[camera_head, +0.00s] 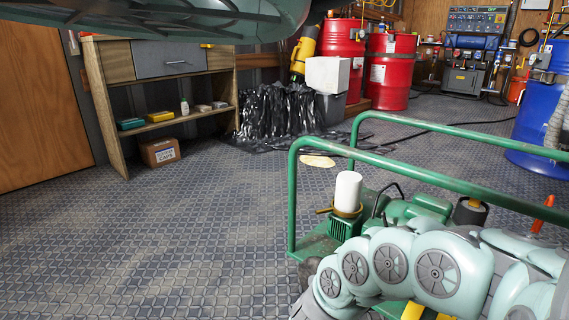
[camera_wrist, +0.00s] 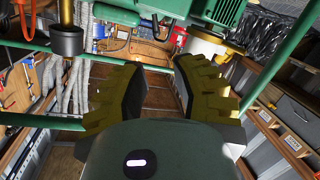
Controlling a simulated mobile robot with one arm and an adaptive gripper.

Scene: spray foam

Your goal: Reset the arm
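My gripper (camera_wrist: 160,70) shows in the wrist view with its two dark, yellow-backed fingers spread apart and nothing between them. In the head view my jointed pale green arm lies low at the bottom right, in front of a green machine (camera_head: 420,207) with a tubular frame. Yellow parts show under the arm at the bottom edge, but I cannot tell whether they are my fingers. In the wrist view, green tubes and machine parts fill the top, beyond the fingertips.
A white cylinder (camera_head: 348,190) stands upright on the machine. The green rail (camera_head: 430,178) runs above my arm. A wooden shelf unit (camera_head: 160,127), black plastic sheeting (camera_head: 282,115), red drums (camera_head: 390,72) and a blue drum (camera_head: 541,125) stand behind. The floor at left is clear.

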